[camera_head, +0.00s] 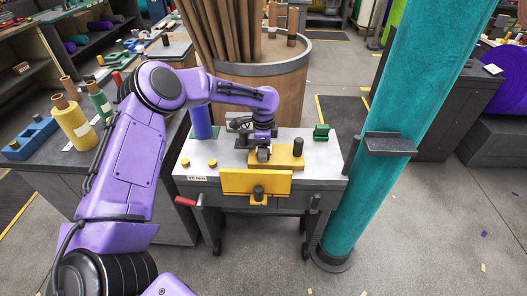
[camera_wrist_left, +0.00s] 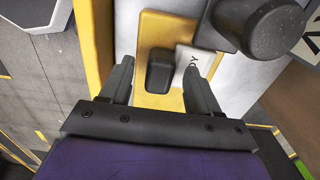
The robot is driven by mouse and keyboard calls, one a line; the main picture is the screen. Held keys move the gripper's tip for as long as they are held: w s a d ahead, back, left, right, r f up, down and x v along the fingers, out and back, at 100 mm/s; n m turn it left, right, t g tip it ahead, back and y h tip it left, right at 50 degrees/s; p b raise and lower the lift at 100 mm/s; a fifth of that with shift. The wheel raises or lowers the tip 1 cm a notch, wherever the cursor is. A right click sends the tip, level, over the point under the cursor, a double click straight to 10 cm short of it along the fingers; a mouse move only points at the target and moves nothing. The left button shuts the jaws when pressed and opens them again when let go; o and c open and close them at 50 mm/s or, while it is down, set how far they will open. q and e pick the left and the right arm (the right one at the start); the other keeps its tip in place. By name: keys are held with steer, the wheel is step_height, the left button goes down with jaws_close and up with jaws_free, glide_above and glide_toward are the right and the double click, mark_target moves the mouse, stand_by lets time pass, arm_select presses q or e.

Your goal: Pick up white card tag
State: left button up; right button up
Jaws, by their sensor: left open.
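My left gripper (camera_head: 263,154) reaches down over the yellow block on the small grey-white work table. In the left wrist view its two dark fingers (camera_wrist_left: 159,85) are apart, with a black knob (camera_wrist_left: 160,70) on the yellow block (camera_wrist_left: 157,30) showing between them. A white card (camera_wrist_left: 205,62) with dark letters, of which "DY" shows, lies beside the knob near the right finger. A dark fixture and that finger hide part of it. I cannot make out this card in the head view, where the gripper is in the way. My right gripper is not in view.
A dark round knob (camera_wrist_left: 275,28) stands close to the right finger. On the table are a blue roll (camera_head: 201,122), yellow discs (camera_head: 212,162) and a green piece (camera_head: 321,132). A tall teal roll (camera_head: 390,110) stands at right. A yellow plate (camera_head: 240,182) fronts the table.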

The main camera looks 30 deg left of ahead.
arm_select(q)
steer(key=shift+d, duration=0.1)
jaws_close()
step_height(320, 180, up, 3)
steer(key=shift+w+f, duration=0.1)
steer(key=shift+f, duration=0.1)
steer(key=s+d+r+b, duration=0.2)
steer(key=s+d+r, duration=0.6)
steer(key=s+r, duration=0.2)
steer(key=shift+s+d+r+b, duration=0.15)
steer(key=shift+s+r+b, duration=0.15)
steer(key=shift+s, duration=0.45)
